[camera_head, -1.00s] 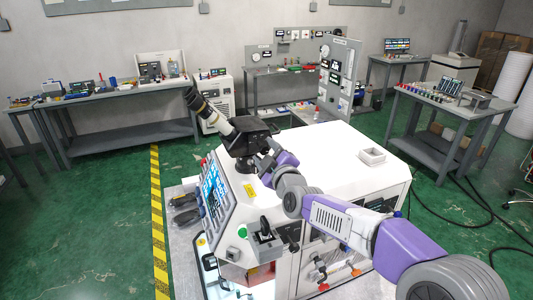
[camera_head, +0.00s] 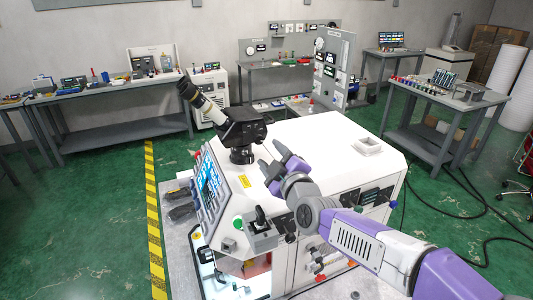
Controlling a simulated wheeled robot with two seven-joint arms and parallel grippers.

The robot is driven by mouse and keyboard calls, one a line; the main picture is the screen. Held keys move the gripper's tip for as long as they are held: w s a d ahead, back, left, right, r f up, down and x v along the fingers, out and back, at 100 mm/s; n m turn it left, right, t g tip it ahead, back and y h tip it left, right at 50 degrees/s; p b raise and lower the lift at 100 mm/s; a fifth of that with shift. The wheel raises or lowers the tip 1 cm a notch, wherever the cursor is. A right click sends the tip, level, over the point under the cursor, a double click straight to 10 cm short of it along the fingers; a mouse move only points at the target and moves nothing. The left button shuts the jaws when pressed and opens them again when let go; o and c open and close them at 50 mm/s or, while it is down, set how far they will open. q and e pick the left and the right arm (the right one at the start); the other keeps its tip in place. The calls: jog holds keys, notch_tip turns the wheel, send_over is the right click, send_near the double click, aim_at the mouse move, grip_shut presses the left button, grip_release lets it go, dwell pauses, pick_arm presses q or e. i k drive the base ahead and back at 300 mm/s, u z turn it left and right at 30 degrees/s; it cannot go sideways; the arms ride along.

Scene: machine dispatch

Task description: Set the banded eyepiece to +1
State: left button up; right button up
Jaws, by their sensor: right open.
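A black microscope head (camera_head: 243,127) stands on the white machine cabinet. Its eyepiece tube (camera_head: 208,106) points up and to the left, with a pale barrel and a dark eyepiece end (camera_head: 187,88). The bands and scale marks on the eyepiece are too small to read. My right gripper (camera_head: 272,160) is open and empty, to the right of and below the microscope head, above the cabinet top. It is apart from the eyepiece. My left gripper is not in view.
The white cabinet (camera_head: 318,132) has a lit screen (camera_head: 209,180) on its sloped left face and a small white tray (camera_head: 368,146) at the back right. A black joystick lever (camera_head: 260,214) is near the front. The cabinet top's middle is largely clear.

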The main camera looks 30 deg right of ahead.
aim_at(189, 92)
jog(key=z, duration=0.1)
jog(key=k, duration=1)
jog(key=u, duration=0.1)
